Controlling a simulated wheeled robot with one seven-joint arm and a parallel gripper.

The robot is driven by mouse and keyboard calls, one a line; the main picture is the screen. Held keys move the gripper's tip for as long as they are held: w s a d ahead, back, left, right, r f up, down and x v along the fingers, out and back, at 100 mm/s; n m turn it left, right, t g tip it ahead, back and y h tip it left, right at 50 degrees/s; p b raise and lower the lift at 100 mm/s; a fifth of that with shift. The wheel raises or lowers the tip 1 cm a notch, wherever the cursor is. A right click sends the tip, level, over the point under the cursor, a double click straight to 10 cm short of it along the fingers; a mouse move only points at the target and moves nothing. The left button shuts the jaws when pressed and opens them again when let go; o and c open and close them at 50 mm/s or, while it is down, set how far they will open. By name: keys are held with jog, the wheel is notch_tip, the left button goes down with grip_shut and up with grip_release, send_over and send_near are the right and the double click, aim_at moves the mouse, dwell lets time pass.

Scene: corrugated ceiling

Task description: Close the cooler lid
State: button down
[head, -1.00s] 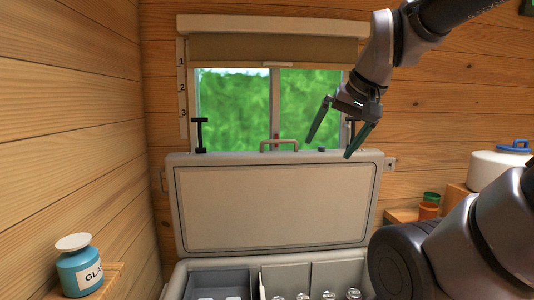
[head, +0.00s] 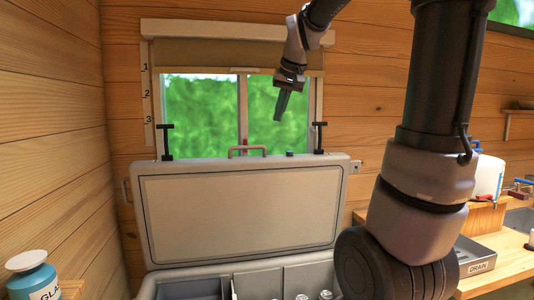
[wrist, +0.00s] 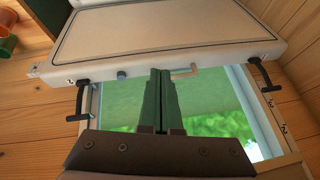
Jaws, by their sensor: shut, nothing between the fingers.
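The cooler lid (head: 240,212) stands open and upright in the head view, its pale inner panel facing me. A handle (head: 247,151) and two black T-shaped latches, left (head: 166,142) and right (head: 320,137), are along its top edge. The cooler body (head: 160,281) is below, only its top part in view. My gripper (head: 279,118) is shut and empty, above and behind the lid's top edge, in front of the window. In the wrist view my gripper (wrist: 162,75) points toward the lid's edge (wrist: 150,62), close to the handle (wrist: 184,72). I cannot tell if it touches.
Dividers and several small bottles (head: 325,295) are inside the cooler. A blue labelled jar (head: 33,278) stands at the lower left. The window (head: 205,115) is behind the lid.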

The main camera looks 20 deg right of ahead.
jog(key=w+d+f+n+g+h, duration=0.15)
jog(key=w+f, duration=0.25)
jog(key=w, duration=0.8)
jog(key=w+d+f, duration=0.3)
jog(key=w, duration=0.9)
jog(key=x, duration=1)
jog(key=shift+s+a, duration=0.15)
jog(key=shift+s, duration=0.75)
jog(key=shift+s+a, duration=0.1)
jog(key=shift+s, duration=0.85)
jog(key=shift+r, duration=0.1)
jog(key=shift+t, duration=0.25)
